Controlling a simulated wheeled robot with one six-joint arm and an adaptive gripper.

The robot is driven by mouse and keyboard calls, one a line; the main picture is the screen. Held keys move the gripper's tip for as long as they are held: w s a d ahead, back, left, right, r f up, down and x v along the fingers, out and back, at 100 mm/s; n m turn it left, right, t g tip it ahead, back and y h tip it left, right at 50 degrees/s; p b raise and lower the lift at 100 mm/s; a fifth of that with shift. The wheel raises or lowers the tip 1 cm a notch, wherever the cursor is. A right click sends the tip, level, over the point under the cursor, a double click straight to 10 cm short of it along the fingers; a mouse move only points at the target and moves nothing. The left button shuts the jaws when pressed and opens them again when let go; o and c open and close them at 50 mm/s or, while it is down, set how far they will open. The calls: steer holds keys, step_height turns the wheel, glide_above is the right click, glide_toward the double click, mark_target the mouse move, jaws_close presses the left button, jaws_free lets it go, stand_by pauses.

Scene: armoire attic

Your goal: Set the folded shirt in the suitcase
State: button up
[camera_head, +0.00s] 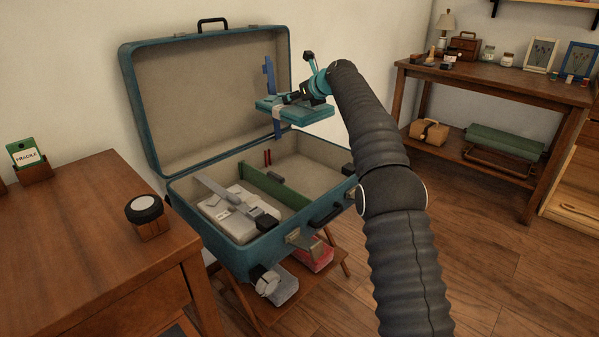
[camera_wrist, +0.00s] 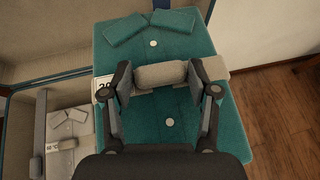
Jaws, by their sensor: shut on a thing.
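The folded shirt (camera_head: 309,114) is teal with a collar and a pale band around it. My gripper (camera_head: 300,97) is shut on it and holds it in the air above the right part of the open suitcase (camera_head: 226,222). In the wrist view the shirt (camera_wrist: 165,45) fills the middle, and my gripper's fingers (camera_wrist: 160,78) close on the beige roll of its band. The suitcase is teal with a beige lining, its lid raised. A green divider (camera_head: 274,187) splits it. A pale folded shirt (camera_head: 237,208) lies in the left compartment; it also shows in the wrist view (camera_wrist: 68,140).
The right compartment has bare lining beside small red items (camera_head: 267,157). The raised lid (camera_head: 205,105) stands behind the held shirt. A wooden desk (camera_head: 90,235) with a round-topped item (camera_head: 146,212) is at left. A cluttered side table (camera_head: 500,88) stands at back right.

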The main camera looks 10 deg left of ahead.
step_height(320, 180, down, 24)
steer(key=b, duration=0.9)
steer(key=shift+b, duration=0.35)
steer(key=shift+r, duration=0.1)
steer(key=o, duration=1.3)
steer(key=shift+o, duration=0.2)
steer(key=shift+d, duration=0.1)
steer(key=v, duration=1.2)
